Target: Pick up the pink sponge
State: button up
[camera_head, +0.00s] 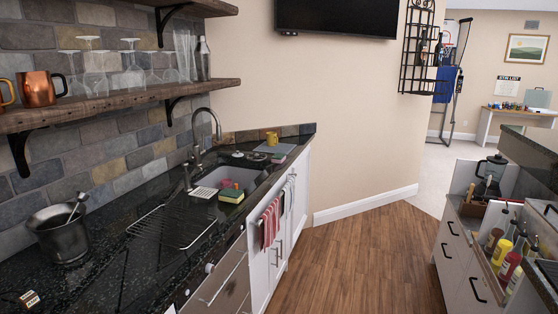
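Two small pink things show on and near the dark counter, and they are too small for me to be sure which is the sponge. One pink block (279,158) lies on the far counter, by the front edge of the grey mat. Another pinkish piece (226,183) is at the sink, just behind a yellow-and-green sponge (231,194) on the near rim. My gripper is not in view.
The sink (213,177) has a tall dark faucet (198,145). A wire rack (172,228) and a metal bucket (62,236) stand nearer on the counter. A yellow mug (272,138) is on the mat. The wood floor (360,260) is clear; open bottle drawers (500,245) are right.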

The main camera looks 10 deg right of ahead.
aim_at(278, 158)
jog(key=i+l+u, duration=0.15)
jog(key=i, duration=0.3)
jog(key=i+l+u, duration=0.2)
jog(key=i+l, duration=0.2)
jog(key=i+l+u, duration=0.15)
jog(key=i+l, duration=0.2)
jog(key=i, duration=0.15)
jog(key=i+l+u, duration=0.15)
jog(key=i+l, duration=0.25)
jog(key=i+l+u, duration=0.2)
jog(key=i+l, duration=0.2)
jog(key=i+l+u, duration=0.15)
jog(key=i+l, duration=0.2)
jog(key=l, duration=0.25)
jog(key=i+l+u, duration=0.15)
jog(key=i+l, duration=0.2)
jog(key=l, duration=0.2)
jog(key=i+l+u, duration=0.2)
jog(key=l, duration=0.35)
jog(key=i, duration=0.1)
